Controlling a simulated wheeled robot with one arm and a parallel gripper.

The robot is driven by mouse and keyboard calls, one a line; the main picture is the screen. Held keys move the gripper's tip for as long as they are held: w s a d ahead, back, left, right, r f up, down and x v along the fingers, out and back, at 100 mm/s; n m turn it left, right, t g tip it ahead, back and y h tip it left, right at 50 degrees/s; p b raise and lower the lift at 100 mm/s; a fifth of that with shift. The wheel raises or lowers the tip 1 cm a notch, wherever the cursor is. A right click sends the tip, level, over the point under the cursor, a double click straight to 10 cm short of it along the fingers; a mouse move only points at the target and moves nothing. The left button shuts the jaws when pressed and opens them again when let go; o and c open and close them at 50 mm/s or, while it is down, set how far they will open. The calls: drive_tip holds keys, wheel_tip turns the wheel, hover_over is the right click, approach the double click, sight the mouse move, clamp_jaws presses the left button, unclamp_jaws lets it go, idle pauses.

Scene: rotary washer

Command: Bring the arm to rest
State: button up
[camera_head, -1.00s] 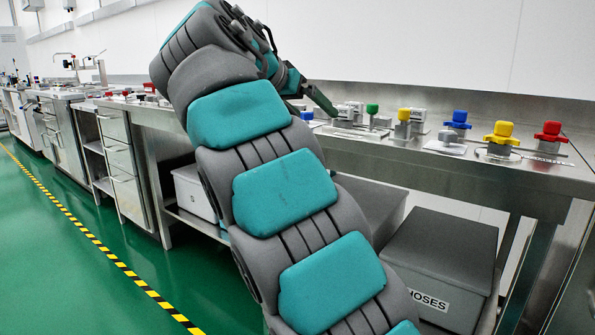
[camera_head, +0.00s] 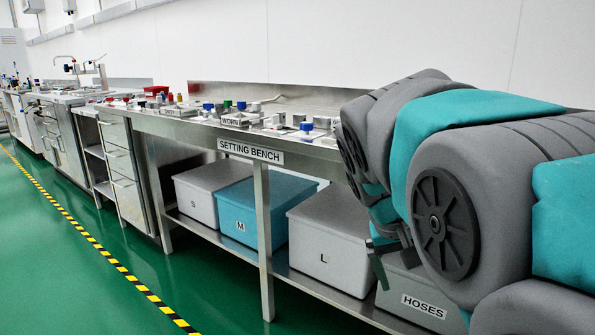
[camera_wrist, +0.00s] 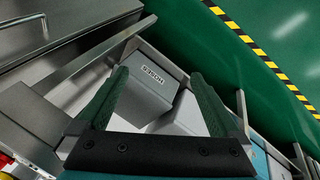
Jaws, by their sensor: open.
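My arm is folded low at the right of the head view, in front of the bench's right part. My gripper (camera_wrist: 160,76) is open in the wrist view, its two dark green fingers spread with nothing between them. It points down toward the grey box marked HOSES (camera_wrist: 153,85), which shows beyond the fingers. In the head view a dark finger of the gripper (camera_head: 379,269) hangs below the arm near the HOSES box (camera_head: 425,308); the rest of the gripper is mostly hidden.
The setting bench (camera_head: 190,127) carries small coloured valve parts on top. Boxes S (camera_head: 200,195), M (camera_head: 240,222) and L (camera_head: 325,250) stand on its lower shelf. The green floor (camera_head: 110,290) at the left, with its striped line (camera_head: 125,270), is clear.

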drive_tip(key=s+a+f+g+y, duration=0.1)
drive_tip(key=s+f, duration=0.3)
drive_tip(key=s, duration=0.4)
drive_tip(key=s+a+f+n+g+y+p, duration=0.1)
drive_tip(key=s+f+y, duration=0.1)
drive_tip(key=s+f, duration=0.3)
drive_tip(key=s+a+f+g+y, duration=0.1)
drive_tip(key=s+f, duration=0.4)
drive_tip(key=s, duration=0.6)
drive_tip(key=shift+a+f+g+p, duration=0.2)
drive_tip(key=shift+a+g+p, duration=0.15)
drive_tip(key=shift+a, duration=0.15)
